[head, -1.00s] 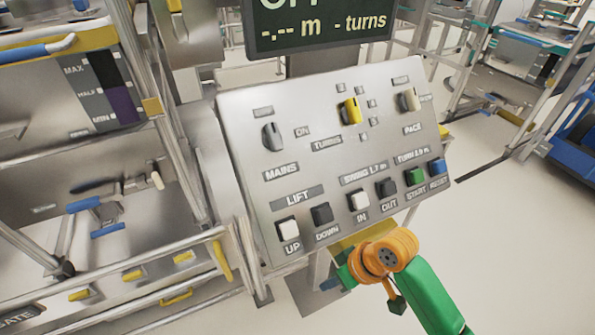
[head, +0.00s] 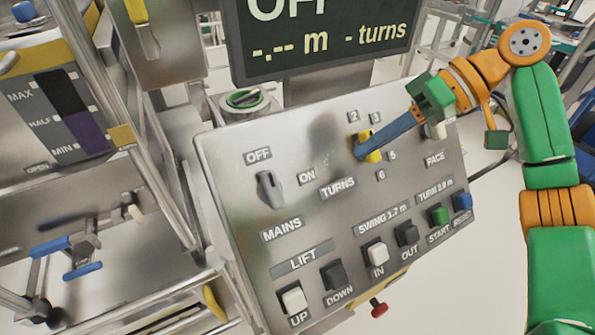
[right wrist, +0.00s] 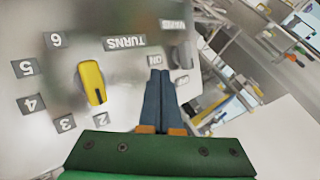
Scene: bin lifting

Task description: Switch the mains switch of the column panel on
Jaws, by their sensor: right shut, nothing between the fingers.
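The mains switch (head: 270,190) is a grey rotary knob at the upper left of the sloping column panel (head: 225,165). Its pointer is up toward the OFF label, with the ON label to its right. It also shows in the right wrist view (right wrist: 181,56), beyond my fingertips. My right gripper (head: 362,153) has its blue fingers together and empty. In the head view the fingertips overlap the yellow turns knob (head: 372,148); in the wrist view they are beside that knob (right wrist: 92,82), apart from it. My left gripper is out of view.
A dark display (head: 330,40) above the panel reads OFF. Lift, swing, start and reset buttons line the panel's lower edge, including a white up button (head: 293,299). A red knob (head: 378,308) sits below. Metal rails and a tank stand at left.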

